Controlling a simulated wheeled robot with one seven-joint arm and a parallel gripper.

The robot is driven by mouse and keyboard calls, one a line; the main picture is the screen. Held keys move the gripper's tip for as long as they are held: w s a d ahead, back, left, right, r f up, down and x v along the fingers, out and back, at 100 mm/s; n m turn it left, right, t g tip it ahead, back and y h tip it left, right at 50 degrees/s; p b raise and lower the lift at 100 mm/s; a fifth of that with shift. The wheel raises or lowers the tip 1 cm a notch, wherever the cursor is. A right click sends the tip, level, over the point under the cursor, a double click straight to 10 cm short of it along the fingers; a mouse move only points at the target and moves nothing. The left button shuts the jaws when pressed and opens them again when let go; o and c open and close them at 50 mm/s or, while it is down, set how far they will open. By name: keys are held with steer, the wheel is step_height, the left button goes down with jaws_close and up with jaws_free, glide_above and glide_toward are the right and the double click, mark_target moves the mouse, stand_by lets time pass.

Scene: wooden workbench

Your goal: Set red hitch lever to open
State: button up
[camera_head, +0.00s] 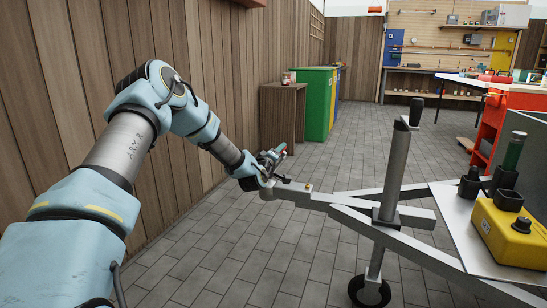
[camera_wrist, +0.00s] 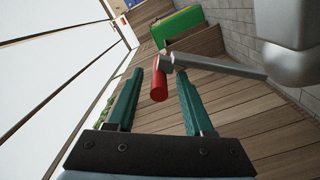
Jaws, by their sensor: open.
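The red hitch lever (camera_wrist: 159,86) has a red cylindrical grip on a grey metal arm. In the wrist view its grip lies between the two green fingers of my gripper (camera_wrist: 161,73), with visible gaps on both sides. The fingers are open and do not appear to touch it. The lever's grey arm runs right to the pale coupler (camera_wrist: 294,62). In the head view, my gripper (camera_head: 272,158) is at the front end of the trailer drawbar (camera_head: 325,197). A small red tip shows there, but the lever is mostly hidden by the gripper.
The jockey wheel post (camera_head: 391,175) stands upright on the trailer frame right of my gripper. A yellow box (camera_head: 507,234) sits on the trailer plate. Paved floor is clear between.

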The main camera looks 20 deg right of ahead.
steer(key=p+v, duration=0.1)
steer(key=v, duration=0.8)
steer(key=shift+p, duration=0.3)
steer(key=shift+a, duration=0.1)
steer(key=s+a+f+m+g+y, duration=0.1)
steer(key=s+a+m+g+y, duration=0.2)
steer(key=a, duration=0.8)
steer(key=s+a+f+m+g+y, duration=0.1)
steer(key=s+a+m+g+y, duration=0.25)
steer(key=a, duration=0.85)
steer(key=s+a+r+n+g+y, duration=0.25)
steer(key=s+a+g+y, duration=0.3)
steer(key=s+a, duration=1.2)
step_height(320, 180, up, 36)
steer(key=s+d+p, duration=0.1)
steer(key=p, duration=3.4)
steer(key=shift+s, duration=0.3)
